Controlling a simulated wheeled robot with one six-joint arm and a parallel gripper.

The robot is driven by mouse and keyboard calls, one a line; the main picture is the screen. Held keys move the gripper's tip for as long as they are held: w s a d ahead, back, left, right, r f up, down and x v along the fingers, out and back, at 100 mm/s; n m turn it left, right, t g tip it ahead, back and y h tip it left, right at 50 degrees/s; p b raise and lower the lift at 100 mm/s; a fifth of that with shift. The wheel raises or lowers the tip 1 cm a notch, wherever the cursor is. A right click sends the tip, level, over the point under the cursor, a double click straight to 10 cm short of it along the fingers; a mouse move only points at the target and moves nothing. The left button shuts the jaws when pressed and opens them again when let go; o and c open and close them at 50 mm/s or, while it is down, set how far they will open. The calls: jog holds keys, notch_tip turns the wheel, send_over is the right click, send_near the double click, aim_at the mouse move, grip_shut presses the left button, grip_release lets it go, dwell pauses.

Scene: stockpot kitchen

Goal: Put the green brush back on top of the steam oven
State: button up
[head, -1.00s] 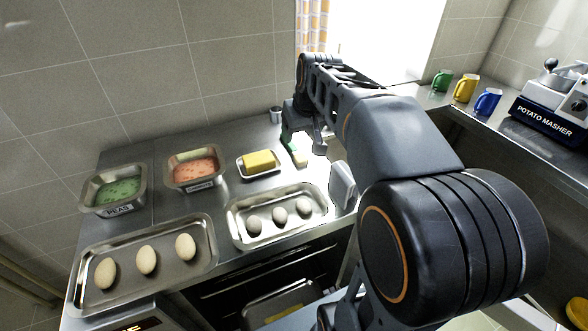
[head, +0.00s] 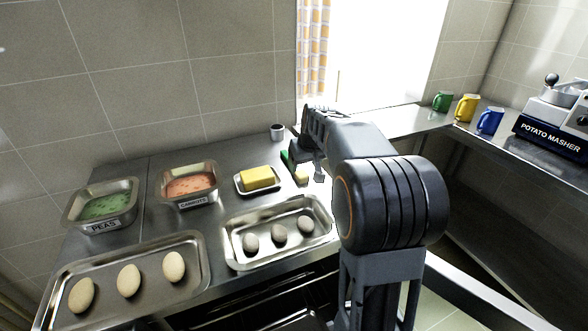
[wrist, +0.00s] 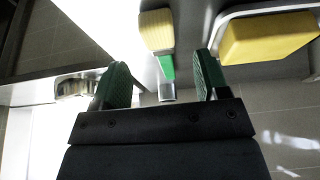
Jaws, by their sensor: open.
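The green brush (head: 302,178) lies on the steel top at its right side, just right of the butter dish; its pale bristle end faces me, with green behind it. My gripper (head: 308,168) is over it and partly hides it. In the wrist view, the brush (wrist: 157,32) shows a yellowish head and a short green part, lined up with the gap between my green fingertips (wrist: 160,62). The fingers are open and apart, with nothing held. I cannot tell whether they touch the brush. No label identifies the steam oven.
The butter dish (head: 257,180) is close left of the brush, and a tray of dark eggs (head: 240,262) is in front. Pans of peas (head: 100,207) and carrots (head: 188,187) stand farther left. A small metal cup (head: 277,132) is behind. Mugs (head: 466,107) stand right.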

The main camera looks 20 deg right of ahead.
aim_at(301, 172)
jog(key=shift+x, duration=2.6)
jog(key=shift+c, duration=0.3)
jog(key=c, duration=1)
jog(key=shift+r, duration=0.15)
